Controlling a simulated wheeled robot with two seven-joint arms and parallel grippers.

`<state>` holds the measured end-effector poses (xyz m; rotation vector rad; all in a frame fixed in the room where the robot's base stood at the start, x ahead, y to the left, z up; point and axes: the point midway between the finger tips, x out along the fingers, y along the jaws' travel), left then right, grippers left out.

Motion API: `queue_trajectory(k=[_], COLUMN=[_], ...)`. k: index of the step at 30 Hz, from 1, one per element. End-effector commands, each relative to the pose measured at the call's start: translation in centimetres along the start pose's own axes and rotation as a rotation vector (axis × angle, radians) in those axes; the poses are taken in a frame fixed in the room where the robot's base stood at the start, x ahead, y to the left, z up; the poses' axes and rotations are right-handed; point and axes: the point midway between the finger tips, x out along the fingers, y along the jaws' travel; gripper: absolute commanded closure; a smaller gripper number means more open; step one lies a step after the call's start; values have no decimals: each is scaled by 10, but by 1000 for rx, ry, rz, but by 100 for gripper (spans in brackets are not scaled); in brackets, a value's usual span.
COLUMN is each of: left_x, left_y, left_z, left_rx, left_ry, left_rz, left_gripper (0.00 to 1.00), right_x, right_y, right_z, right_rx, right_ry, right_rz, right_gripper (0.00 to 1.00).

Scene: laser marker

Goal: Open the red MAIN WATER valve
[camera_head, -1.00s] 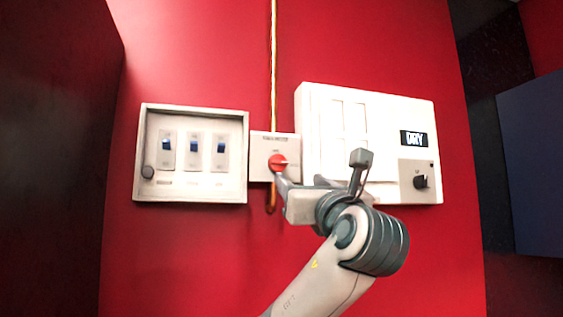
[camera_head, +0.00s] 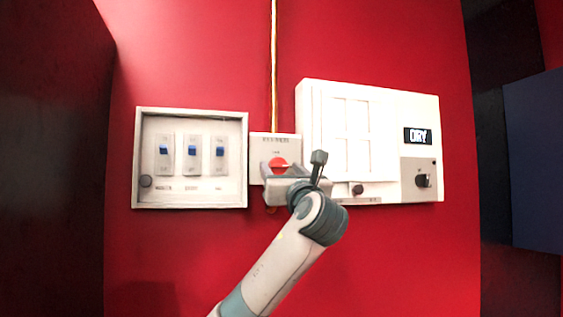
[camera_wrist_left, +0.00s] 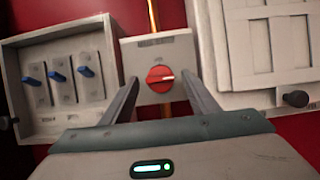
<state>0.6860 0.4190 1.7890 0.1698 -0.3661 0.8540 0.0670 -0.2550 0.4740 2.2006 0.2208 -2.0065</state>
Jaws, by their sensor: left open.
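The red valve knob (camera_head: 278,164) sits on a small white plate (camera_head: 262,143) on the red wall, between a switch box and a larger white panel. In the left wrist view the round red knob (camera_wrist_left: 160,78) shows whole, with a pale mark pointing right. My left gripper (camera_head: 277,170) is open in front of the plate. In the left wrist view its two fingers (camera_wrist_left: 160,92) stand on either side of the knob and slightly below it, with gaps between. I cannot tell how far the fingertips are from the plate. My right gripper is not in view.
A switch box (camera_head: 241,160) with three blue switches (camera_head: 191,150) hangs left of the plate. A white panel (camera_head: 390,110) with a "DRY" display (camera_head: 418,136) and a black knob (camera_head: 422,181) is on the right. A yellow pipe (camera_head: 274,60) runs up the wall.

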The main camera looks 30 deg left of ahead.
Motion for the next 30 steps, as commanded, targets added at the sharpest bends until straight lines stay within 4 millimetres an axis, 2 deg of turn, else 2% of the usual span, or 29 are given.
queue_trajectory(k=[11,12,15,17,30], left_x=[4,4,4,4,3], left_y=[0,0,0,0,-1], left_z=[0,0,0,0,-2], left_rx=[-1,-1,-1,-1,-48], left_ry=[-1,-1,-1,-1,0], left_rz=[-1,-1,-1,-1,18], left_gripper=[46,50,74,87,87], right_x=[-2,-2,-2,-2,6], right_y=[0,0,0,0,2], right_z=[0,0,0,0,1], right_rx=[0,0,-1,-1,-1], right_ry=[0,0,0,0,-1], right_rz=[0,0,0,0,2], right_gripper=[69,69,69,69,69])
